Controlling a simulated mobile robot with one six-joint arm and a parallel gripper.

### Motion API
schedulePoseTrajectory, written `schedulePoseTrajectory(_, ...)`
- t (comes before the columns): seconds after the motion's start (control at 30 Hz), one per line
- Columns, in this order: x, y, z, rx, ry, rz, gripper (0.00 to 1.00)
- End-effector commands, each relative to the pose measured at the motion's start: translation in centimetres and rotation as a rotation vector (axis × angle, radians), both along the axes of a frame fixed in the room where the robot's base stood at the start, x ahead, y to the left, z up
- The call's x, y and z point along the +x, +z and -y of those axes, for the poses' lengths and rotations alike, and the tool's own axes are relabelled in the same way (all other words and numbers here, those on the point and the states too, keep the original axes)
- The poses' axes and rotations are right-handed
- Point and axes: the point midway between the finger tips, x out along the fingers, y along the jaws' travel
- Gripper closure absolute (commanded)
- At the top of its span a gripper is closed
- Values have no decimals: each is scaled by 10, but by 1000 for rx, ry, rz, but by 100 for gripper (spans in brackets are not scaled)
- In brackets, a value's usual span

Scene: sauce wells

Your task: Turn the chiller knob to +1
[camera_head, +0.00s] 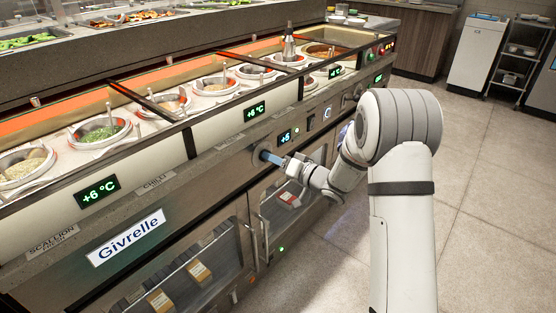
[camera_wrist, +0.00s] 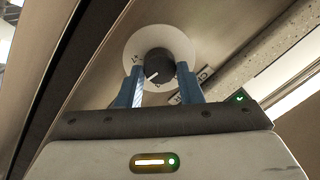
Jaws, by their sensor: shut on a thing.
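The chiller knob (camera_wrist: 158,60) is a dark round knob on a pale round dial plate (camera_wrist: 188,42) on the counter's front panel. A white pointer line shows on its lower left part in the wrist view; the small marks on the plate are hard to read. My gripper (camera_wrist: 160,71) has its two blue fingers on either side of the knob, shut on it. In the head view my gripper (camera_head: 273,157) reaches the panel from the right, and its fingers partly hide the knob (camera_head: 263,152). A small display (camera_head: 285,137) beside it appears to read +5.
A long counter holds sauce wells (camera_head: 98,132) along its top. Other displays (camera_head: 97,192) on the front read about +6 °C and +4 °C. A door handle (camera_head: 263,238) and glass-fronted cabinets are below the knob. Open tiled floor (camera_head: 480,200) lies to the right.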

Motion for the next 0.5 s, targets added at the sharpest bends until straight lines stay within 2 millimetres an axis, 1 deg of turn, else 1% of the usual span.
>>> schedulePoseTrajectory(0.03,1,-1,-4,-2,3,1,90)
schedulePoseTrajectory(0.1,0,-1,-5,-4,4,3,90)
schedulePoseTrajectory(0.37,0,-1,-8,-28,8,34,90)
schedulePoseTrajectory(0.5,-1,-1,-8,-69,9,86,90)
